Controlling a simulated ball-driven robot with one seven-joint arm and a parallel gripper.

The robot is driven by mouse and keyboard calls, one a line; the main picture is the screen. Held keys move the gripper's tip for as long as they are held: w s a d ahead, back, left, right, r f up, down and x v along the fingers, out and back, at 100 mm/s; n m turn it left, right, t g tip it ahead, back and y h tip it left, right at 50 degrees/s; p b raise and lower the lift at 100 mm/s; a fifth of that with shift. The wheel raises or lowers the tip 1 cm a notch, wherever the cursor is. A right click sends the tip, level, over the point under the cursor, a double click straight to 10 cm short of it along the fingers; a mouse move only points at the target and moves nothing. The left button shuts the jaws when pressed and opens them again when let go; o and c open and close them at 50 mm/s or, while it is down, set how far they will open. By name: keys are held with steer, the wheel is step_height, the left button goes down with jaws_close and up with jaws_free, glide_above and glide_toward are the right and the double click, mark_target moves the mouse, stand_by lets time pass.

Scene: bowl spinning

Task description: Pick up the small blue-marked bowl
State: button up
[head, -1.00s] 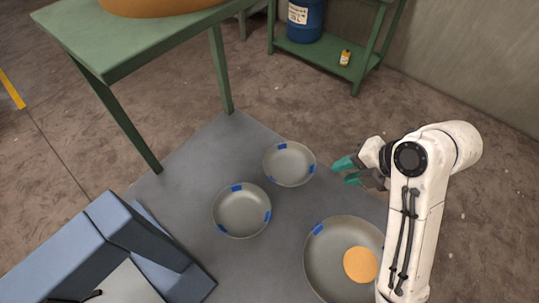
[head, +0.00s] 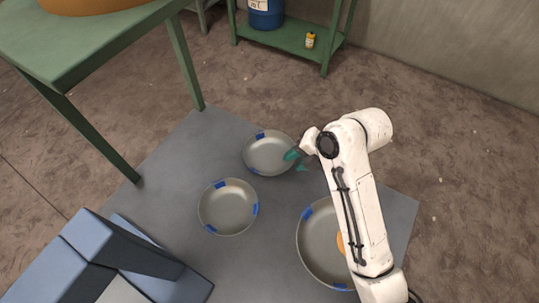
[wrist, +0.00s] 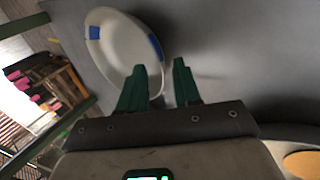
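Three grey bowls with blue marks rest on the grey surface. The far bowl (head: 266,155) and the middle-left bowl (head: 228,212) look similar in size and both are empty. The third bowl (head: 314,250) is larger and partly hidden behind my arm. My gripper (head: 296,161) is at the right rim of the far bowl, fingers apart and empty. In the wrist view a bowl (wrist: 115,45) lies at upper left. There the left finger of my gripper (wrist: 160,67) overlaps its rim, and the right finger is outside it. I cannot tell whether they touch.
An orange disc (head: 341,244) lies in the larger bowl. A blue-grey block-like structure (head: 100,250) stands at lower left. A green table (head: 80,40) is at upper left, and a green shelf (head: 300,36) with a blue barrel (head: 266,12) is behind. Bare grey surface lies between the bowls.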

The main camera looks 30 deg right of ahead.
steer(key=shift+w+a+f, duration=0.2)
steer(key=shift+w+f, duration=0.1)
steer(key=shift+f, duration=0.35)
steer(key=shift+c, duration=0.2)
jaws_close()
